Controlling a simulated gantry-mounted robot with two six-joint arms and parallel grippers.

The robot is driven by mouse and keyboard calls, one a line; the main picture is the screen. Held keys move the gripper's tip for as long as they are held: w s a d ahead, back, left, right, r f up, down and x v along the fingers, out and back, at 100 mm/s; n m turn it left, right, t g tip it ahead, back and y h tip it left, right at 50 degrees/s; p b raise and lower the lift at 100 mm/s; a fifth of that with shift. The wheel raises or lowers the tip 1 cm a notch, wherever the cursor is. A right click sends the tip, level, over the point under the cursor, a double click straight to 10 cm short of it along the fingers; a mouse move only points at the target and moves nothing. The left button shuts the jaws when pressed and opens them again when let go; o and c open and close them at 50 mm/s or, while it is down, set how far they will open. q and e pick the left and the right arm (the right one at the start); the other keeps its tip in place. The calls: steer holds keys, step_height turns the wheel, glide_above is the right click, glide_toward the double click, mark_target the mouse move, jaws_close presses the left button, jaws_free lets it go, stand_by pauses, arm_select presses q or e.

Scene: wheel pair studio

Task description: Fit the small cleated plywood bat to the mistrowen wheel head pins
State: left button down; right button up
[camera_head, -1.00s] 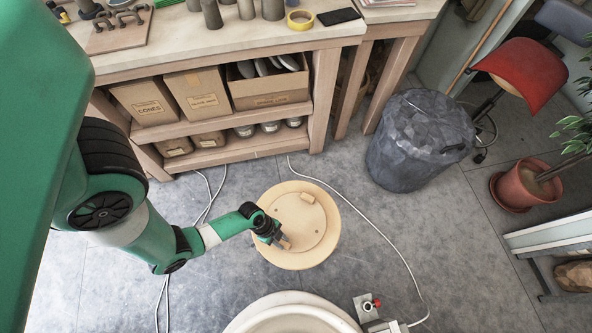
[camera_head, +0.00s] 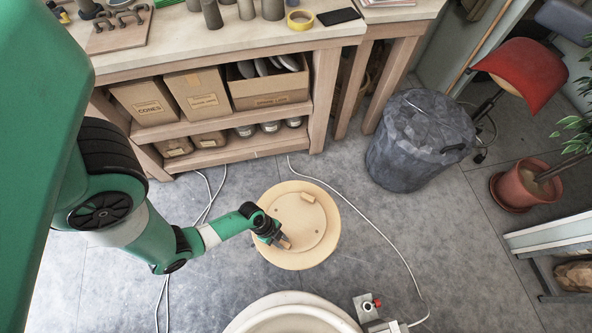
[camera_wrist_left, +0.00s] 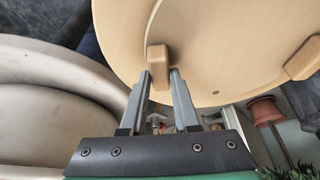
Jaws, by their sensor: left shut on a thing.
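A round pale plywood disc (camera_head: 314,222) with a smaller inner circle and two wooden cleats shows in the middle of the head view. My left gripper (camera_head: 281,241) is at its lower-left side, shut on the near cleat. In the left wrist view the cleat (camera_wrist_left: 157,58) sits between the fingertips of my left gripper (camera_wrist_left: 161,77), with the plywood (camera_wrist_left: 235,35) spread beyond it. The other cleat (camera_head: 308,197) is free. Whether the inner circle is a separate bat on a larger disc is unclear. I see no wheel head pins. My right gripper is out of view.
A cream round basin (camera_head: 290,304) stands at the bottom, with a small control box with a red knob (camera_head: 372,304) beside it. White cables cross the floor. A workbench (camera_head: 235,42) stands behind, a grey bin (camera_head: 416,142) at right. Open floor lies between.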

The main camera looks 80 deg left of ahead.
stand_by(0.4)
arm_select(q)
steer(key=shift+r+p, duration=0.6)
steer(key=shift+p, duration=0.05)
step_height(320, 180, up, 2)
steer(key=shift+r+p, duration=0.1)
steer(key=shift+p, duration=1)
steer(key=d+r+p, duration=0.1)
steer(key=d+r, duration=0.4)
steer(key=d, duration=0.2)
steer(key=s+d+r+p, duration=0.1)
steer(key=d+r+p, duration=0.1)
steer(key=d+r, duration=0.2)
steer(key=d, duration=0.3)
steer(key=shift+r, duration=0.35)
